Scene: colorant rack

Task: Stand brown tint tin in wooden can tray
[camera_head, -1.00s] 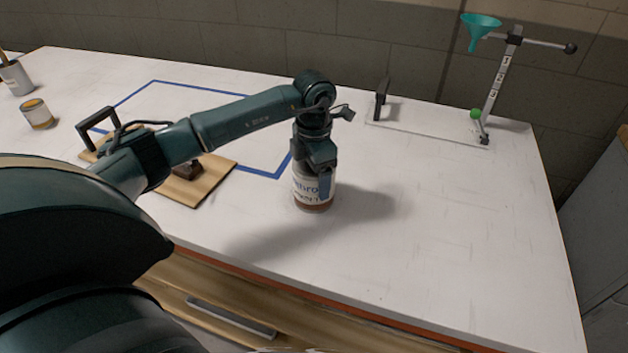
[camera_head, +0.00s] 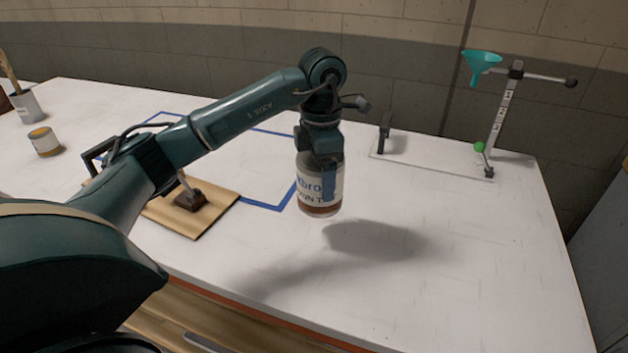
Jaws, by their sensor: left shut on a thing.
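The brown tint tin (camera_head: 320,193) is a white-labelled can with a brown band at its base and partly readable lettering. My left gripper (camera_head: 322,165) is shut on it from above. The tin hangs upright above the white table, with its shadow on the surface apart from it to the lower right. No wooden can tray can be made out for certain; a wooden board (camera_head: 212,222) with a dark block on it lies to the left, partly hidden behind my left arm. My right gripper is not in view.
A blue taped outline (camera_head: 265,206) marks the table behind the tin. A yellow-topped can (camera_head: 44,142) and a grey pot (camera_head: 28,106) stand far left. A stand with a teal funnel (camera_head: 482,62) is at back right. The table's right front is clear.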

